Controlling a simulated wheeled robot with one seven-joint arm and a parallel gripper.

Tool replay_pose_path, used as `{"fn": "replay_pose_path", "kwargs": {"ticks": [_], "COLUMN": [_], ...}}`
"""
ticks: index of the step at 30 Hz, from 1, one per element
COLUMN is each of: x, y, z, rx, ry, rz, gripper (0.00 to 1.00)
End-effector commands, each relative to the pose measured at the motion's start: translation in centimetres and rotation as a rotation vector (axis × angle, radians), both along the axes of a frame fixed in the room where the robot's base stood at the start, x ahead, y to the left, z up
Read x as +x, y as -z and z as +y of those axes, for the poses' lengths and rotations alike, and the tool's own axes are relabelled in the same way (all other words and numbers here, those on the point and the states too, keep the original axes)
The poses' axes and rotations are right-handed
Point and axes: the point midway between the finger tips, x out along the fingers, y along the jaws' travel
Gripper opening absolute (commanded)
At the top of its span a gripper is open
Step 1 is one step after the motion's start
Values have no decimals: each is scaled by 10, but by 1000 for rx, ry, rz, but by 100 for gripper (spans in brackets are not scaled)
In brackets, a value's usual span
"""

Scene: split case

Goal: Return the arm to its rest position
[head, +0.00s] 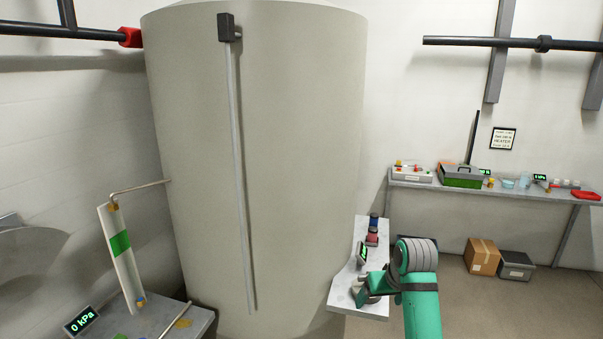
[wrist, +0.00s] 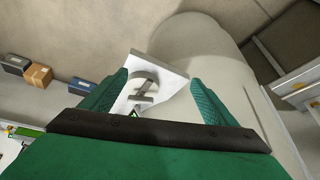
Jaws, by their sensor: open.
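My gripper (wrist: 158,82) is open in the wrist view, with its two green fingers spread and nothing between them held. Beyond the fingertips is a pale shelf (wrist: 168,72) with a grey rounded fitting (wrist: 146,84) on it. I cannot tell how far the fitting is from the fingers. In the head view my green arm (head: 422,312) reaches up from the bottom edge, with a grey joint on top. Its far end is over or beside the small grey shelf (head: 345,290), where the fingers are hard to make out.
A large beige tank (head: 190,150) fills the middle. A small shelf carries a display and dark and red items (head: 372,238). A bench (head: 450,188) at right holds a green case (head: 462,178). A cardboard box (head: 482,256) and grey bin (head: 515,265) stand on the floor.

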Motion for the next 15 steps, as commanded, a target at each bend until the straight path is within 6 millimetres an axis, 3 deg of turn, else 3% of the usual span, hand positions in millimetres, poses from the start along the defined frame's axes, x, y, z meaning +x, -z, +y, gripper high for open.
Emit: {"fn": "replay_pose_path", "kwargs": {"ticks": [8, 15], "x": [5, -1], "y": [50, 118], "z": [36, 88], "rx": [53, 128], "ry": [-2, 15], "rz": [-64, -160], "gripper": [81, 81]}}
